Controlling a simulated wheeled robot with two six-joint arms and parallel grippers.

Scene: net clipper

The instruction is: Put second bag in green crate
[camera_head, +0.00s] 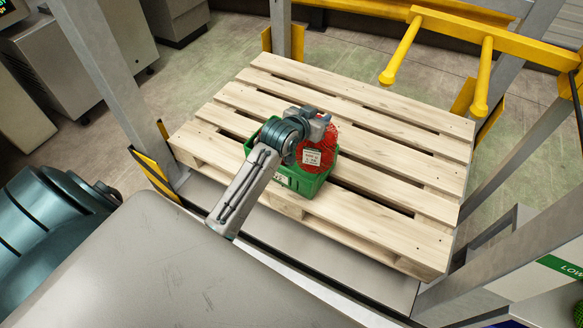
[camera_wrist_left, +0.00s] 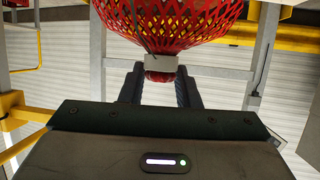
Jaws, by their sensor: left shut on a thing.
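A red net bag (camera_head: 318,146) with a white label is over the green crate (camera_head: 308,184), at its right side, in the head view. My left gripper (camera_head: 312,124) is above the crate and shut on the bag's gathered neck. In the left wrist view, the red net bag (camera_wrist_left: 165,20) fills the top, and its neck with a white clip sits between the fingers of my left gripper (camera_wrist_left: 160,84). My arm hides much of the crate's inside, and whether the bag touches its bottom cannot be told. My right gripper is not in view.
The crate stands on a wooden pallet (camera_head: 400,165) with bare slats to its right and behind. Yellow rails (camera_head: 480,75) and grey posts (camera_head: 108,75) surround the pallet. A grey metal surface (camera_head: 150,265) lies in front.

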